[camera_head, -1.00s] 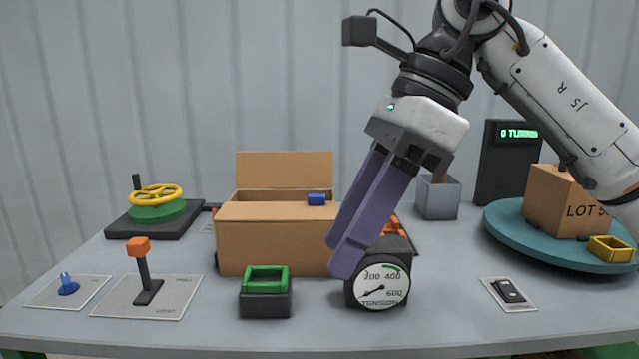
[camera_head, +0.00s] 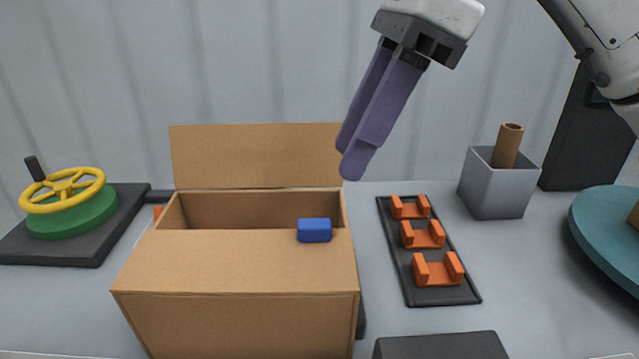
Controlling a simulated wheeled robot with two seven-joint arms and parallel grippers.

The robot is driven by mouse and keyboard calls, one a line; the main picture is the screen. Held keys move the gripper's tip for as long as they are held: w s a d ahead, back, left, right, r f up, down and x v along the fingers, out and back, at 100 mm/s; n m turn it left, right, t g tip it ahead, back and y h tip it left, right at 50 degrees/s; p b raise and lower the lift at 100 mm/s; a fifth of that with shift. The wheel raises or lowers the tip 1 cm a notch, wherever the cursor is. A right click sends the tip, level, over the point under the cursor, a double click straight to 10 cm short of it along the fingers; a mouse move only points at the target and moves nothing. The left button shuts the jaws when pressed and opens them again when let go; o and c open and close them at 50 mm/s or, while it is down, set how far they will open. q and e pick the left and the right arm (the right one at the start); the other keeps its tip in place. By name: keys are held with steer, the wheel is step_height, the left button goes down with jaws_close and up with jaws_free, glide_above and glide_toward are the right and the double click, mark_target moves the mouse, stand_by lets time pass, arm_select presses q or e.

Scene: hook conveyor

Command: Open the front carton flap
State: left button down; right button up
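The brown cardboard carton (camera_head: 235,325) stands on the table at lower left of centre. Its back flap (camera_head: 255,157) stands upright. Its front flap (camera_head: 220,262) lies flat over the front part of the top, leaving a dark gap behind it. A blue tab (camera_head: 314,230) sits at the flap's rear edge, right of the middle. My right gripper (camera_head: 352,164) hangs above and behind the tab, by the back flap's right edge, touching nothing I can see. Its purple fingers lie close together, shut and empty. My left gripper is out of view.
A black rack with orange cradles (camera_head: 422,240) lies right of the carton. Behind it stands a grey bin (camera_head: 497,190) holding a brown tube (camera_head: 507,146). A yellow handwheel (camera_head: 62,190) is at left, a teal turntable (camera_head: 605,235) at right.

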mark_target(315, 223)
steer(key=x, duration=0.5)
steer(key=b+x, duration=0.1)
steer(key=x, duration=0.2)
steer(key=shift+s+a+f, duration=0.15)
steer(key=shift+s+f, duration=0.1)
steer(key=shift+s, duration=0.1)
steer(key=shift+a+f, duration=0.25)
steer(key=shift+f, duration=0.3)
jaws_close()
